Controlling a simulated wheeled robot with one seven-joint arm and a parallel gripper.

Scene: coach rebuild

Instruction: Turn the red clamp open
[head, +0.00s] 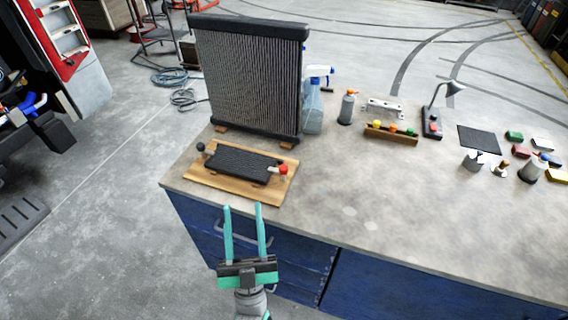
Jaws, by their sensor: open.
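The red clamp (283,169) is a small red knob on a short pale stem at the right end of a black ribbed block (240,163). The block lies on a wooden board (213,182) near the left front corner of the workbench. A matching black knob (201,147) is at the block's left end. My gripper (243,206) has teal fingers and is open and empty. It is at the bench's front edge, nearer to me than the board and left of the red knob. Nothing visible is between the fingers.
A tall black radiator (250,80) stands behind the board, with a spray bottle (314,105) beside it. A rack of coloured knobs (391,135), a small lamp (447,92) and a dark mat (479,139) are farther right. The bench's front middle (370,220) is clear.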

